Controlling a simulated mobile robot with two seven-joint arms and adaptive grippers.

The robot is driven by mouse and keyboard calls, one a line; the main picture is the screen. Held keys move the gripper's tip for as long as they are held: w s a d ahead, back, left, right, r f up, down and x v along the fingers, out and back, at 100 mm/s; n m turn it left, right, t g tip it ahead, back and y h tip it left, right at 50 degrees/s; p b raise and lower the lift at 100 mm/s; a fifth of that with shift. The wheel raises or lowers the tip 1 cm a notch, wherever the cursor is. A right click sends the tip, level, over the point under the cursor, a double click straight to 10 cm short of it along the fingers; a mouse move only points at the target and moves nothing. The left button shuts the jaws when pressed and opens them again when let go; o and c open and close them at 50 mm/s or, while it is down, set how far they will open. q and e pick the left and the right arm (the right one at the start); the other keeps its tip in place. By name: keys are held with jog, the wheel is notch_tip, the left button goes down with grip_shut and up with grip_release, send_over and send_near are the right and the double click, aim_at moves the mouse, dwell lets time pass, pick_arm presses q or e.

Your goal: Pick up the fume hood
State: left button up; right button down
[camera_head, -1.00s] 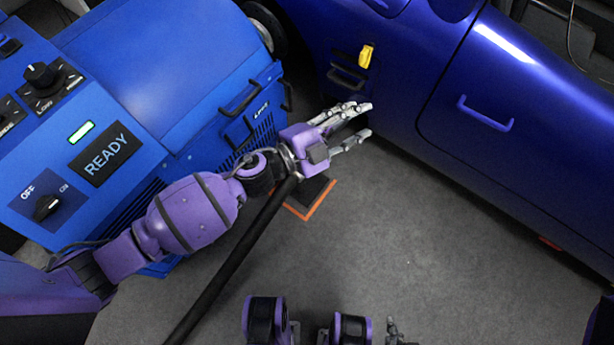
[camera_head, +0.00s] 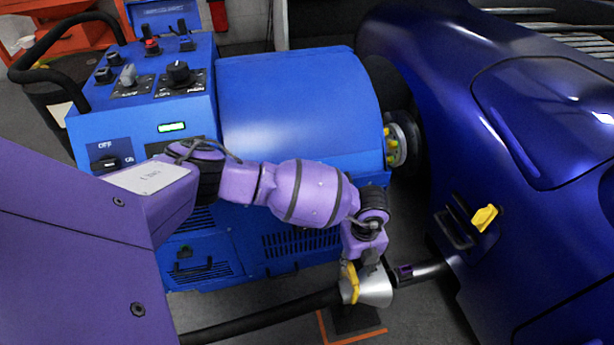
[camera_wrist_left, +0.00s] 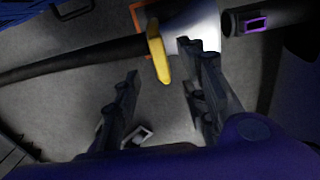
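The fume hood is a silver cone (camera_head: 375,287) with a yellow handle (camera_head: 350,281), at the end of a black hose (camera_head: 260,320) low in the head view. In the left wrist view the cone (camera_wrist_left: 200,22) and the yellow handle (camera_wrist_left: 159,58) are close ahead. My left gripper (camera_wrist_left: 158,66) is open, with one finger on each side of the handle's lower end. The handle looks in line with the gap, but I cannot tell whether a finger touches it. In the head view my left wrist stands just above the cone and hides the fingers. My right gripper is in neither view.
A dark exhaust pipe (camera_head: 424,272) ends close to the right of the cone. The blue dynamometer (camera_head: 290,100) stands behind my left arm. A dark blue car (camera_head: 450,130) fills the right side, with a yellow tab (camera_head: 485,217). An orange floor marking (camera_head: 355,338) lies below the cone.

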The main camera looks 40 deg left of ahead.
aim_at(354, 272)
pick_arm(q)
jog(key=shift+a+f, duration=0.15)
notch_tip(354, 272, down, 2)
jog(key=shift+b, duration=0.5)
notch_tip(354, 272, down, 6)
jog(key=b, duration=0.2)
jog(key=shift+w+r+b, duration=0.15)
jog(key=shift+r+b, duration=0.05)
jog(key=shift+b, duration=0.2)
jog(key=shift+r, duration=0.15)
grip_shut()
jog(key=shift+w+d+r, duration=0.1)
jog(key=shift+d, duration=0.1)
